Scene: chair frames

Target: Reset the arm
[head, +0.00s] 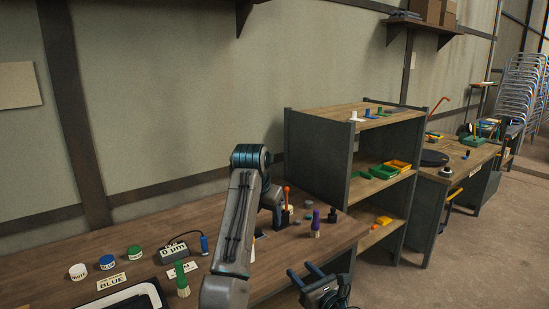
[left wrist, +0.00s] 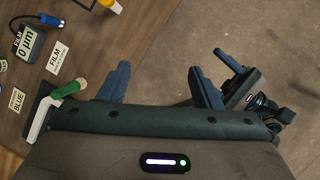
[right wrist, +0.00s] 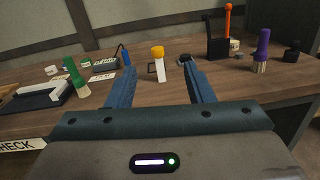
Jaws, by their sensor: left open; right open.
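My left arm rises in the middle of the head view and bends over near the bench; its gripper is mostly hidden there behind the arm. In the left wrist view my left gripper (left wrist: 158,72) is open and empty, its fingers wide apart above the bench edge and the floor. My right gripper (head: 301,268) is low in front of the bench in the head view. In the right wrist view it is open and empty (right wrist: 158,68), pointing at the bench top. A yellow-capped white bottle (right wrist: 159,63) stands beyond its fingers, apart from them.
The wooden bench (head: 130,248) holds white, blue and green round pots, a film gauge (head: 173,252), a green-handled brush (head: 182,280), a purple-handled brush (head: 316,223) and a black-rimmed tray. A grey shelf unit (head: 320,150) stands to the right. Bare floor (head: 480,250) lies at the right.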

